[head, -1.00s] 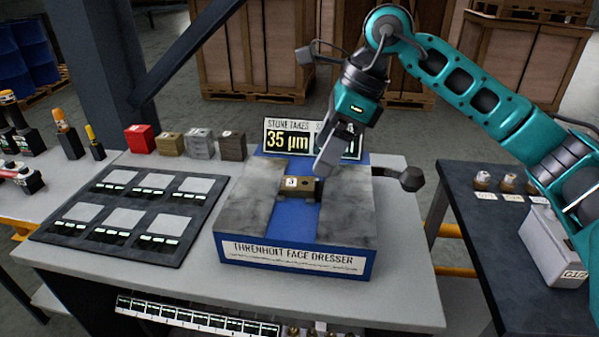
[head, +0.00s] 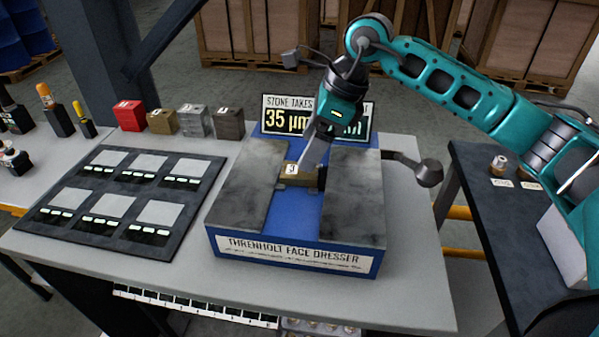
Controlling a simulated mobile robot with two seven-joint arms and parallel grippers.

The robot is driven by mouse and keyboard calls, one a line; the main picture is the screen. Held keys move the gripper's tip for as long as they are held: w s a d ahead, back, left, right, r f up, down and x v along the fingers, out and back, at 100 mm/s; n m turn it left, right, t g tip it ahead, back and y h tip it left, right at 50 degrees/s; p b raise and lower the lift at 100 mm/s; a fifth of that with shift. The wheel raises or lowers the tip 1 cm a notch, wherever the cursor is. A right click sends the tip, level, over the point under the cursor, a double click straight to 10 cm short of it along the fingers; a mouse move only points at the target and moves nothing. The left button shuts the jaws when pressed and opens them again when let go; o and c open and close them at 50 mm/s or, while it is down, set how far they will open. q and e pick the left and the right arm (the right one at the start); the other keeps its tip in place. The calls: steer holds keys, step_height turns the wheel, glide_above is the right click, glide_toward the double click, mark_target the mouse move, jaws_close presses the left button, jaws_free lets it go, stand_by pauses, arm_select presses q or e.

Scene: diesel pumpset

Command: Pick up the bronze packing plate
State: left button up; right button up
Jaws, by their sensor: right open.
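A bronze-coloured plate (head: 292,180) with a white number tag sits in the blue channel of the face dresser (head: 221,238), between two grey stone slabs. I take it to be the bronze packing plate. My right gripper (head: 311,166) points down at it from behind and above, its fingers open. The fingertips overlap the plate's far right part in the picture. I cannot tell whether they touch it or straddle it. The gripper partly covers the plate and the sign behind. My left gripper is not in view.
Red, brown, light grey and dark blocks (head: 161,121) stand in a row behind a dark tray (head: 50,226) with pale square pads. A sign (head: 284,117) stands at the dresser's back. A crank handle (head: 429,172) sticks out on its right. The bench front is clear.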

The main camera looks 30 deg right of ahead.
steer(key=x, duration=0.4)
steer(key=shift+s+d+f, duration=0.1)
steer(key=shift+s+f, duration=0.05)
steer(key=shift+f, duration=0.6)
steer(key=shift+c, duration=0.5)
steer(key=c, duration=0.7)
steer(key=shift+w+r, duration=0.1)
steer(key=shift+w, duration=0.1)
jaws_close()
steer(key=shift+r, duration=0.1)
step_height(320, 180, up, 20)
steer(key=p, duration=0.1)
